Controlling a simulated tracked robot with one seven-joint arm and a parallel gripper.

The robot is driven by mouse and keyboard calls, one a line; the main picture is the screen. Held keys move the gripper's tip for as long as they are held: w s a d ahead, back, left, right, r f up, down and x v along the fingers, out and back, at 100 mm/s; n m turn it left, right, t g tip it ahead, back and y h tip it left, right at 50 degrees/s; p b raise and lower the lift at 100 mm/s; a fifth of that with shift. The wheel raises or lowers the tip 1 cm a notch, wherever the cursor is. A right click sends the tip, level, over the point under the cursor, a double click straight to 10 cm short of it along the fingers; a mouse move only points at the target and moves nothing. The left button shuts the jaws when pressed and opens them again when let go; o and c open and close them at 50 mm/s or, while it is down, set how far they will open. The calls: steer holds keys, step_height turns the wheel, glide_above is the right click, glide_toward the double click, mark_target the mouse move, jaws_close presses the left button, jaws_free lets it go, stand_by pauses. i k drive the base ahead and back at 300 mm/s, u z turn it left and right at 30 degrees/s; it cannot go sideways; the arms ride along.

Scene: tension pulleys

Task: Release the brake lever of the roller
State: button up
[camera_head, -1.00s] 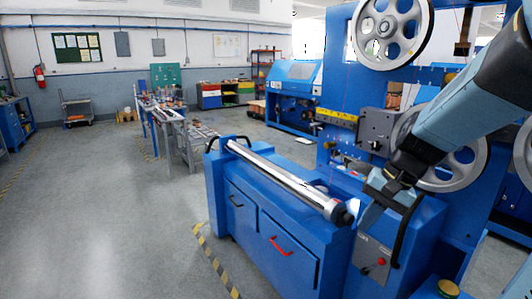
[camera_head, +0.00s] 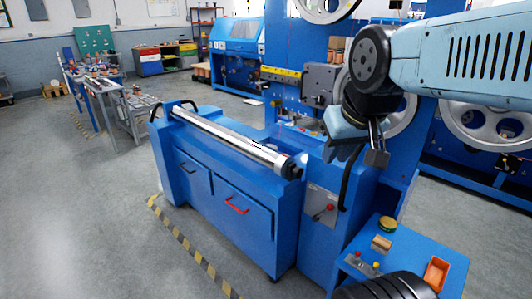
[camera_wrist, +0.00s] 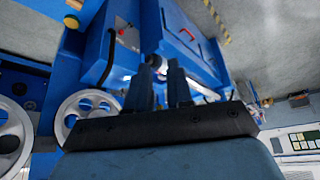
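The silver roller (camera_head: 225,138) lies across the top of the blue bench, with a black end piece (camera_head: 291,168) at its right end. Right of it, a grey panel (camera_head: 319,203) carries a small red-knobbed lever (camera_head: 329,208). I cannot tell for certain which part is the roller's brake lever. My gripper (camera_head: 376,150) hangs in the air above and right of the panel, apart from it. In the wrist view my gripper (camera_wrist: 160,68) shows two separated fingers with nothing between them. The grey panel (camera_wrist: 127,36) and red knob (camera_wrist: 119,20) show there at upper left.
A black curved handle (camera_head: 349,178) stands beside the panel. A blue side table (camera_head: 425,243) at lower right holds an orange tray (camera_head: 436,273) and small items. Large spoked wheels (camera_head: 485,124) stand behind my arm. Open floor (camera_head: 85,220) lies to the left.

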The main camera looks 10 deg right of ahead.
mark_target(330, 207)
steer(key=z, duration=1.35)
steer(key=k, duration=0.7)
steer(key=u, duration=0.6)
steer(key=i, duration=1)
steer(key=u, duration=0.1)
